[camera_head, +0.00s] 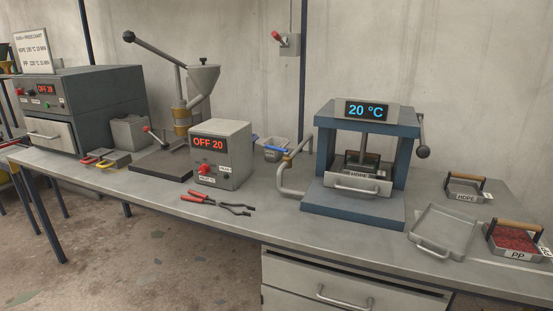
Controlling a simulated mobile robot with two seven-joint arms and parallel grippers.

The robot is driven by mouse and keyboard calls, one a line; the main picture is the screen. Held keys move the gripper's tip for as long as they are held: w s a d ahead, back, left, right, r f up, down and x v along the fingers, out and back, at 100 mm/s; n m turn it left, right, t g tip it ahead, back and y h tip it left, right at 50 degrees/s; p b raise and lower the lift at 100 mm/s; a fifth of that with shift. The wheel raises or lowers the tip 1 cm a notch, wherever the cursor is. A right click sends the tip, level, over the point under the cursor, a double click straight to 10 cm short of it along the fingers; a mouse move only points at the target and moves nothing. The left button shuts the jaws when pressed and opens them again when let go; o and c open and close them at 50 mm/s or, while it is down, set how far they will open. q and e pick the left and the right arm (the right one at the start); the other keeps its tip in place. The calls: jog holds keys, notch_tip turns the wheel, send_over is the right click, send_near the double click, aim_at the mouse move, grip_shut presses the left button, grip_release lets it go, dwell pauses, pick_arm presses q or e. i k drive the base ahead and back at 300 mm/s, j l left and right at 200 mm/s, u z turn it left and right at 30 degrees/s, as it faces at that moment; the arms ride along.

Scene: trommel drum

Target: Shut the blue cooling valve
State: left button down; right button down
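A pipe (284,186) curves up from the bench at the left side of the blue press (325,155). A brass valve body (287,158) sits at its upper part. A thin blue lever (270,147) reaches from near the brass body to the left and back, in front of a small grey bin (277,141). It looks like the cooling valve's handle; whether it stands open or shut I cannot tell at this size. The press display (367,111) reads 20 °C. Neither of my grippers is in view.
A grey control box (222,155) reading OFF 20 stands left of the pipe. Red-handled pliers (217,203) lie in front of it. A tray (443,232) and handled moulds marked HDPE (465,188) and PP (515,241) are at right. The bench (260,220) is clear before the pipe.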

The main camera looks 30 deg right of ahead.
aim_at(285, 151)
jog(key=i+l, duration=0.2)
jog(key=i, duration=0.3)
jog(key=i+l, duration=0.2)
jog(key=i, duration=0.25)
